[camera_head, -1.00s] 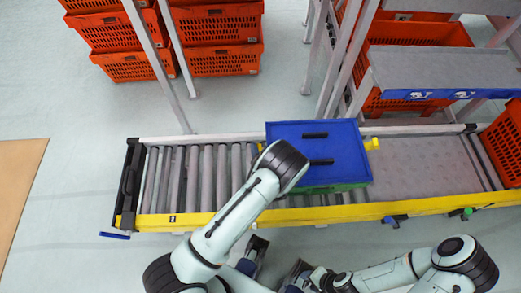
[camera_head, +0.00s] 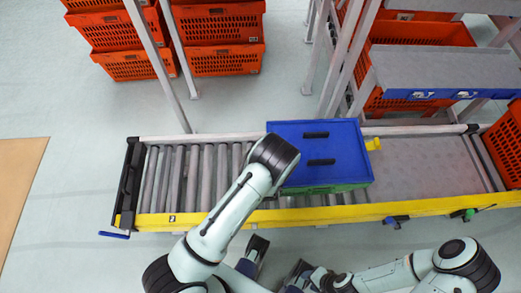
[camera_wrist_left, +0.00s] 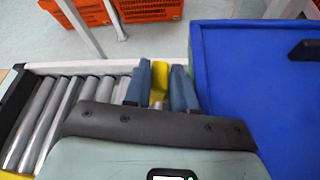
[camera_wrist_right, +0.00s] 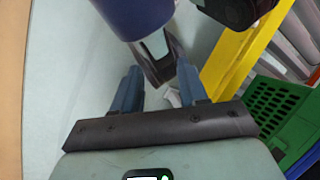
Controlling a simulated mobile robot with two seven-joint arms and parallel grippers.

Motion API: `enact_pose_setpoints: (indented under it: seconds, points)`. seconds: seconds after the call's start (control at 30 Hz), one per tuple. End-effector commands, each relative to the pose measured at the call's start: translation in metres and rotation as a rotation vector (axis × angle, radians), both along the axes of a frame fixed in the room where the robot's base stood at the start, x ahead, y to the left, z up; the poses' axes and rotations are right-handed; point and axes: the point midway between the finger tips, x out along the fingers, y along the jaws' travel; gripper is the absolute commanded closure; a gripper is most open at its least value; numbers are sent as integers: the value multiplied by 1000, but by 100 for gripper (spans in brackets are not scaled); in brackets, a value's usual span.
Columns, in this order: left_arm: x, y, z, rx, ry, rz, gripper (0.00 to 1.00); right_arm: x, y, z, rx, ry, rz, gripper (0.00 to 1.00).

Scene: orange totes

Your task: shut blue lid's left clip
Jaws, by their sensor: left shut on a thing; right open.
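The blue lid (camera_head: 345,148) sits on a green crate (camera_head: 335,188) on the conveyor; it also shows in the left wrist view (camera_wrist_left: 255,90). A yellow clip (camera_wrist_left: 158,92) is at the lid's left side, between the blue fingers of my left gripper (camera_wrist_left: 160,85), which is shut on it. In the head view my left forearm hides that gripper and clip. Whether the clip is flush with the crate cannot be seen. My right gripper (camera_wrist_right: 160,85) is open and empty, in front of the conveyor, away from the lid.
Another yellow clip (camera_head: 374,144) sticks out at the lid's right side. The roller conveyor (camera_head: 190,180) is empty left of the crate. Orange totes (camera_head: 215,45) are stacked behind. A grey shelf (camera_head: 440,70) stands at the back right. The yellow rail (camera_head: 400,209) runs along the front.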

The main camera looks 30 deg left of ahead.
Motion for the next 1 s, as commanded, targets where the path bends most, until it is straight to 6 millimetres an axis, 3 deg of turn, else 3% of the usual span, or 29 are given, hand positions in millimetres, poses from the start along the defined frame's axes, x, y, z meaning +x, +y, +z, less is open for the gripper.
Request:
enact_pose_setpoints:
  seconds: [0.6, 1.0]
  points:
    - [-11, 17, -28, -494, -303, 0, 100, 12, 0, -28, -6, -42, -8, 57]
    - [-13, 18, -45, -811, -497, -7, 100, 7, 0, -13, -4, -26, -4, 57]
